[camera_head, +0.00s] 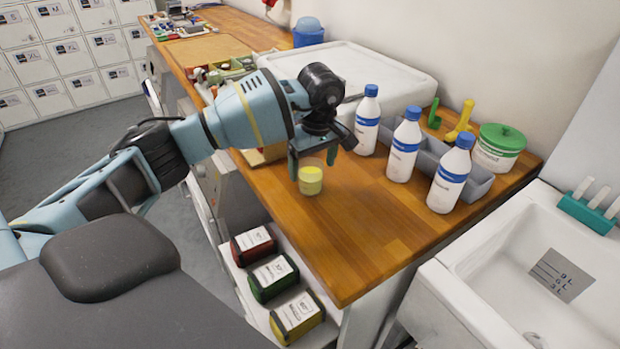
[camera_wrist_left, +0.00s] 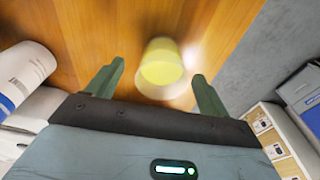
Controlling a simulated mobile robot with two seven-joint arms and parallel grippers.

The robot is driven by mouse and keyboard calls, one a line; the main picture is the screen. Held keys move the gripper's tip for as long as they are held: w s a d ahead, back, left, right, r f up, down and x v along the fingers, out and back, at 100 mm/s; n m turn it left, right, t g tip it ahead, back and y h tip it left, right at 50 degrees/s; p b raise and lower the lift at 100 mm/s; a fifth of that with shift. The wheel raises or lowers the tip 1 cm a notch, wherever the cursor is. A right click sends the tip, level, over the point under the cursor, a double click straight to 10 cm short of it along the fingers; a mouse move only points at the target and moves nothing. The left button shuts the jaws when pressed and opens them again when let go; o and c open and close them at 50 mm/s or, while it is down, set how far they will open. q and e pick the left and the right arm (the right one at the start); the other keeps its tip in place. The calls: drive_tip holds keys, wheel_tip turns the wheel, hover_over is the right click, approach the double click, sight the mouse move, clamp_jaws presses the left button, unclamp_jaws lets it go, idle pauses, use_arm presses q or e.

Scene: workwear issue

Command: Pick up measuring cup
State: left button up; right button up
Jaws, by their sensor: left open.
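The measuring cup (camera_head: 310,181) is a small clear cup with yellow in it, standing upright on the wooden counter (camera_head: 375,225). My left gripper (camera_head: 312,160) points down just above it in the head view, and a finger partly overlaps the cup's upper part. In the left wrist view the cup (camera_wrist_left: 162,68) shows between the two fingers of the left gripper (camera_wrist_left: 158,74), with a gap on each side. The left gripper is open and holds nothing. My right gripper is not in view.
Several white bottles with blue caps (camera_head: 404,148) stand right of the cup by a grey tray (camera_head: 483,184). A green-lidded tub (camera_head: 497,150) is behind them. A white sink (camera_head: 530,260) is at right. Labelled boxes (camera_head: 272,275) sit below the counter. Its front part is clear.

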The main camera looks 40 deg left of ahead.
use_arm(q)
drive_tip(key=shift+a+f, duration=0.2)
drive_tip(key=shift+f, duration=0.7)
drive_tip(key=shift+a+f, duration=0.2)
drive_tip(key=shift+f, duration=0.65)
drive_tip(key=c, duration=1.1)
drive_tip(key=shift+r, duration=0.25)
drive_tip(key=shift+r, duration=1.5)
drive_tip(key=shift+s+d+r, duration=0.25)
drive_tip(key=shift+s+d, duration=1)
drive_tip(key=shift+s, duration=1.05)
drive_tip(key=shift+s+d+r, duration=0.3)
drive_tip(key=shift+s+d, duration=0.9)
drive_tip(key=shift+s, duration=1.15)
drive_tip(key=shift+s+d+r, duration=0.25)
drive_tip(key=shift+s+d, duration=1)
drive_tip(key=shift+s, duration=1.05)
